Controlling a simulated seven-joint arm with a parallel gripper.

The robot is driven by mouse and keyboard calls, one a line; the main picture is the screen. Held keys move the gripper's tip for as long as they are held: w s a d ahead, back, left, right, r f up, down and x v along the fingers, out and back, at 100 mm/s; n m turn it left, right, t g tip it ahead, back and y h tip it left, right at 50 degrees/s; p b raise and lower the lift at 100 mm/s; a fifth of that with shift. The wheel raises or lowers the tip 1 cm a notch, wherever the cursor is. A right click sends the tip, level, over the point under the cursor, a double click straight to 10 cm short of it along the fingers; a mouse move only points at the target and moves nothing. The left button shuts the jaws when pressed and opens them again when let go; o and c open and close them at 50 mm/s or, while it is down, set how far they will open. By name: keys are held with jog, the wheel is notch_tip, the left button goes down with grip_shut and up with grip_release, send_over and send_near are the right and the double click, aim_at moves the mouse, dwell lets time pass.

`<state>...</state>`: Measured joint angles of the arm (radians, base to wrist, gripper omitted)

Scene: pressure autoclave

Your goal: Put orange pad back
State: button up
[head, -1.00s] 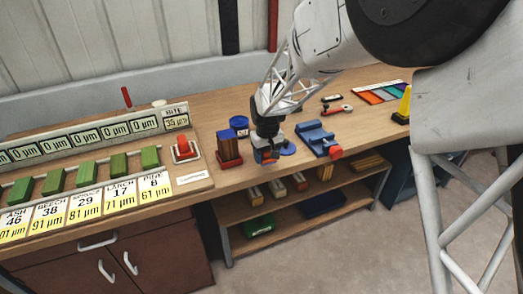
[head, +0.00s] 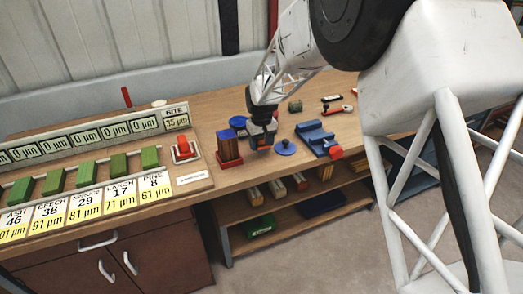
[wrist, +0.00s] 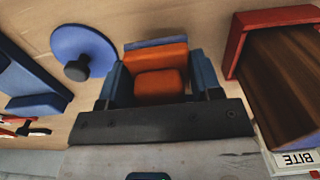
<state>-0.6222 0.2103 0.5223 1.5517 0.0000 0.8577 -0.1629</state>
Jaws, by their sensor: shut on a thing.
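The orange pad (wrist: 158,62) is between the fingers of my gripper (wrist: 160,84) in the wrist view. It has a raised orange block on its near face, and a thin blue-grey edge shows behind it. My gripper (head: 261,142) is shut on it over the bench, between the red holder with the wood block and the blue disc. In the head view the pad is mostly hidden by the gripper. I cannot tell whether it touches the bench.
The red holder (head: 230,159) with a blue-topped wood block stands close left. A blue disc (head: 285,147) and a blue vise (head: 318,139) with a red knob lie to the right. A small green block (head: 295,106) lies behind. My arm covers the bench's far right.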

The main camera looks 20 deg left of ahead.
aim_at(261, 155)
jog(key=shift+f, duration=1.7)
jog(key=shift+f, duration=0.15)
jog(key=o, duration=0.9)
notch_tip(261, 155, up, 12)
jog(key=shift+r, duration=0.1)
jog(key=shift+d+r, duration=0.1)
